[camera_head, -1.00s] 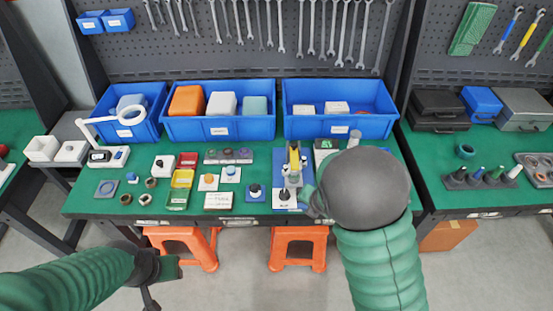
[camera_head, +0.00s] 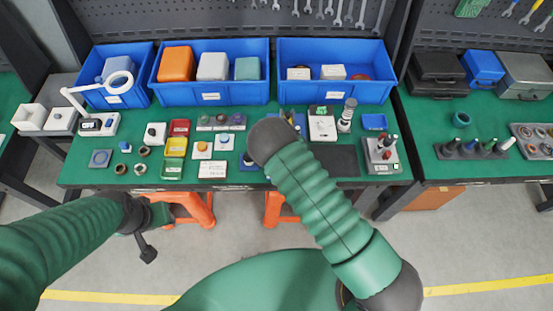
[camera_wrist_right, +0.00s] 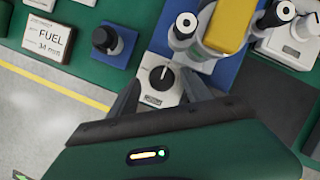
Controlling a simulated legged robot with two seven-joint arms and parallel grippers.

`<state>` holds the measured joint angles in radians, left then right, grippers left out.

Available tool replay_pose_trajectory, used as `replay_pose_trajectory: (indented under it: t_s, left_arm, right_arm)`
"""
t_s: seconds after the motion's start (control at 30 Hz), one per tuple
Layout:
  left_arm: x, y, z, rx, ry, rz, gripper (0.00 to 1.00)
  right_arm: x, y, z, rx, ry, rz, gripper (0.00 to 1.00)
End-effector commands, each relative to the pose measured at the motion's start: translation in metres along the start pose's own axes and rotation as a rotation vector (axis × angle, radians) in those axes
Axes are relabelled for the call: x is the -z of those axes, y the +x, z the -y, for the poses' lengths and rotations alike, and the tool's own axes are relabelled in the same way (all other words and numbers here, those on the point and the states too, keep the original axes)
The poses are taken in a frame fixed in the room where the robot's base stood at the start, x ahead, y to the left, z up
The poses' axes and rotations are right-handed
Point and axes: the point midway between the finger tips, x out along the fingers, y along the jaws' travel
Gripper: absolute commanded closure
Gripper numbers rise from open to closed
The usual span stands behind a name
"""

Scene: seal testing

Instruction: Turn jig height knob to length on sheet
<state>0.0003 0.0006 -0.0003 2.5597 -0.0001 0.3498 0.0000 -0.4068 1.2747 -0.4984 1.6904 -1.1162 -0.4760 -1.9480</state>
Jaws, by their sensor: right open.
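The jig height knob (camera_wrist_right: 161,75) is a black dial with a white pointer line on a white block, in the right wrist view. The jig (camera_wrist_right: 225,28), with a yellow part and blue base, stands just beyond it. My right gripper (camera_wrist_right: 162,88) is open, its two dark fingers on either side of the knob block; contact is unclear. My right arm hides the knob in the head view.
A round black knob on a blue base (camera_wrist_right: 108,40) stands between the sheet and jig. Blue bins (camera_head: 208,97) line the back of the green bench. A red tray (camera_head: 179,127) and yellow tray (camera_head: 175,147) lie left. A grey stand with bottles (camera_head: 382,155) is right.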

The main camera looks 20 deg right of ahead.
Motion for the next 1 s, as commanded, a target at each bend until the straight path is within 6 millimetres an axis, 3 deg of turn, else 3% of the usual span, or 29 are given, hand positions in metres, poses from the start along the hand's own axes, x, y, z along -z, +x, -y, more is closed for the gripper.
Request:
replay_pose_trajectory:
  t_s: [0.2,0.47,0.9,1.0]
  left_arm:
    - [0.001,-0.005,0.0,0.0,0.001,0.0,0.64]
    - [0.001,-0.004,0.0,0.0,0.001,0.0,0.64]
    - [0.001,-0.004,0.0,0.0,0.001,0.0,0.64]
    - [0.001,-0.004,0.0,0.0,0.001,0.0,0.64]
  right_arm:
    - [0.0,0.025,-0.003,0.004,-0.001,-0.001,0.43]
    - [-0.001,0.029,-0.004,0.006,0.0,-0.003,0.43]
    - [0.0,0.028,-0.003,0.002,-0.001,-0.001,0.99]
    - [0.0,0.028,-0.003,0.004,-0.001,-0.002,1.0]
